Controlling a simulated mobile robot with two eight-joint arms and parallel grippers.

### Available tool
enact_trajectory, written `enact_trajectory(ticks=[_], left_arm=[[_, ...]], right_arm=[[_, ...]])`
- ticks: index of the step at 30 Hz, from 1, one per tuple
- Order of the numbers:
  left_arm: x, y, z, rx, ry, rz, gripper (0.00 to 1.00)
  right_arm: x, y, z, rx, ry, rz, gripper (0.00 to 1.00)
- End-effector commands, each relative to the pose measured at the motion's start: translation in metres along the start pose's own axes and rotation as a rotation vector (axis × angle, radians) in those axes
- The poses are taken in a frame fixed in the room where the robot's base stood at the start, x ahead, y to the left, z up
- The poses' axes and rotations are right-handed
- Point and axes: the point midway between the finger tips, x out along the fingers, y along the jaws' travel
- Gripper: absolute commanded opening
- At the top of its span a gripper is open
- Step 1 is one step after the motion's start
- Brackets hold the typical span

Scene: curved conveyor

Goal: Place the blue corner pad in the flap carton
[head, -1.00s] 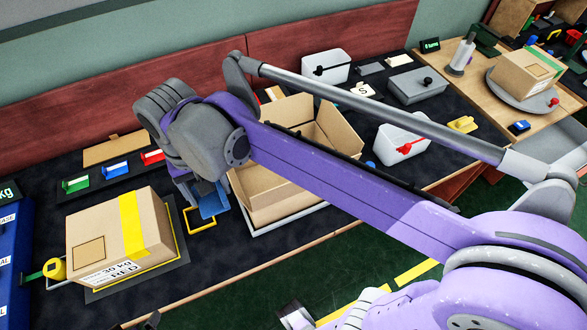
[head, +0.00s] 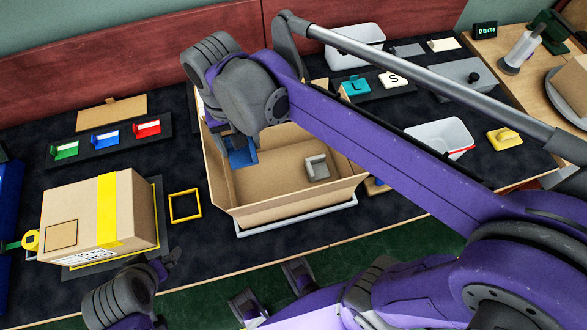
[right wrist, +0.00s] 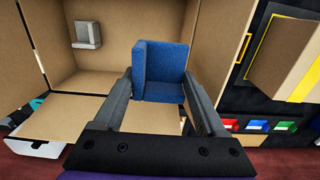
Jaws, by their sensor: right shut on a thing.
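The blue corner pad (head: 242,154) is held by my right gripper (head: 232,140), inside the left part of the flap carton's opening as the head view shows it. In the right wrist view the pad (right wrist: 160,70) sits between the two fingers of the shut gripper (right wrist: 160,88). The flap carton (head: 290,212) stands open on a light tray with its flaps spread. A grey corner pad (head: 317,167) is inside it, also visible in the right wrist view (right wrist: 86,35). My left gripper (head: 168,262) is low at the left; its jaws are unclear.
An empty yellow square frame (head: 185,206) lies left of the carton. A taped box (head: 98,215) stands further left. Behind are green, blue and red pieces (head: 105,138) on a dark strip. A white bin (head: 440,135) and yellow block (head: 504,138) are at the right.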

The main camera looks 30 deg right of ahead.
Motion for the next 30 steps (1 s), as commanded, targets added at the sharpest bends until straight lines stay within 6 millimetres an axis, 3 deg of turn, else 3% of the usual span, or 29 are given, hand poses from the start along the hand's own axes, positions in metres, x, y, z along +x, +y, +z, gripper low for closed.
enact_trajectory(ticks=[8, 19, 30], left_arm=[[0.009, 0.000, 0.006, 0.000, -0.003, 0.000, 1.00], [0.021, 0.000, 0.013, 0.000, -0.008, 0.000, 1.00], [0.028, 0.000, 0.017, 0.000, -0.011, 0.000, 1.00]], right_arm=[[0.031, 0.000, -0.001, 0.000, 0.000, 0.000, 0.14], [0.126, 0.000, -0.001, 0.000, 0.001, 0.000, 0.14], [0.168, 0.000, -0.001, 0.000, 0.001, 0.000, 0.14]])
